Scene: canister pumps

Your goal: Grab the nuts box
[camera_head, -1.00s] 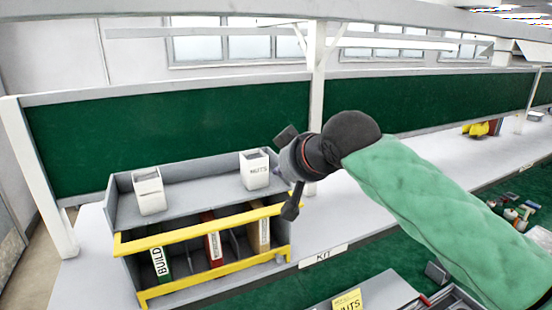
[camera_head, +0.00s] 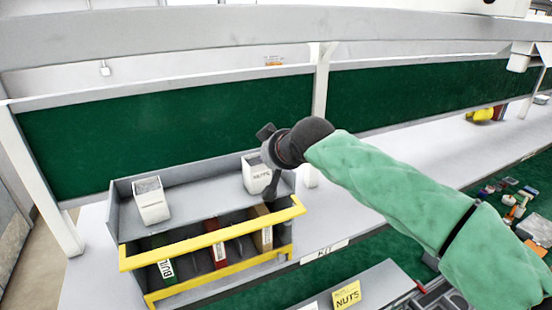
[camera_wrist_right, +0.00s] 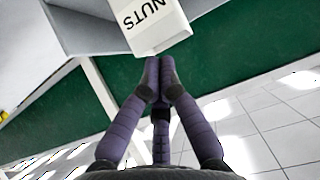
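The nuts box (camera_head: 255,174) is a white, open-topped box with a NUTS label. It stands upright on the right end of the grey rack's top shelf (camera_head: 205,187). In the right wrist view the nuts box (camera_wrist_right: 154,22) is at the top, just beyond the fingertips. Whether a finger touches the box is unclear. My left gripper is not in view.
A second white box (camera_head: 151,203) stands on the shelf's left end. Yellow rails (camera_head: 210,238) front the lower level, which holds upright binders (camera_head: 219,253). A yellow NUTS card (camera_head: 346,296) is at the bottom. The table right of the rack is clear near the KIT label (camera_head: 324,251).

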